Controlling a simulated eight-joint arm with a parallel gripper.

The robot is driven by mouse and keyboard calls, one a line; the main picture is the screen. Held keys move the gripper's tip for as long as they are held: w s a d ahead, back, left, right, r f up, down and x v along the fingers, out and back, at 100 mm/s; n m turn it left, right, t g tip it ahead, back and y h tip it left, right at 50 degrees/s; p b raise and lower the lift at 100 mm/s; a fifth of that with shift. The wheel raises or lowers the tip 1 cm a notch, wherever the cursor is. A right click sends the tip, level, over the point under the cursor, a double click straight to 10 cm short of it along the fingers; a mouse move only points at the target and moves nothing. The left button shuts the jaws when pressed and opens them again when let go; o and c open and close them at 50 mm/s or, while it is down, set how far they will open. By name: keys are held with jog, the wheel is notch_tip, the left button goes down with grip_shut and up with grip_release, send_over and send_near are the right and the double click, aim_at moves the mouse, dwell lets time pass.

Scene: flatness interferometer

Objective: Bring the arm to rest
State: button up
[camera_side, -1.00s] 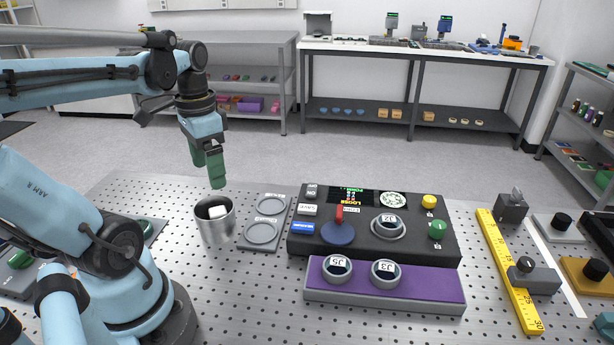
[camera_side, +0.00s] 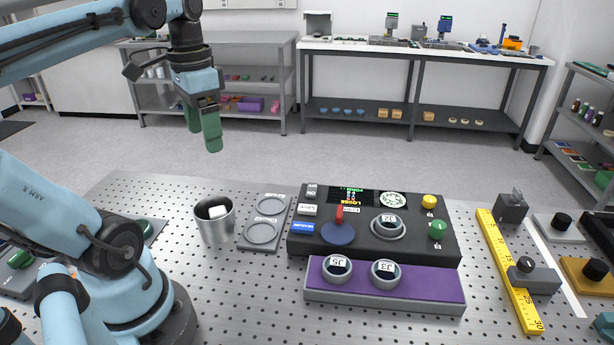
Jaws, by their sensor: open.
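My gripper (camera_side: 203,130) hangs at the upper left with its green fingers pointing down. It is open and nothing shows between the fingers. It is well above the perforated metal table (camera_side: 150,195), higher than the metal cup (camera_side: 214,228) and touching nothing. The cup stands on the table with a white piece inside.
A grey two-recess plate (camera_side: 262,234) lies beside the cup. A black instrument panel (camera_side: 300,247) holds a dial, buttons and a round labelled piece. In front, a purple rack (camera_side: 420,284) holds pieces J5 and J3. A yellow ruler (camera_side: 505,265) lies to the right.

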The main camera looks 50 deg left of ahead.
jog(key=w+d+f+t, duration=0.3)
jog(key=w+d+f, duration=0.1)
jog(key=d, duration=0.3)
jog(key=w+d+f+t, duration=0.4)
jog(key=w+d+f, duration=0.1)
jog(key=d, duration=0.1)
jog(key=shift+d+f, duration=0.15)
jog(key=shift+d, duration=0.25)
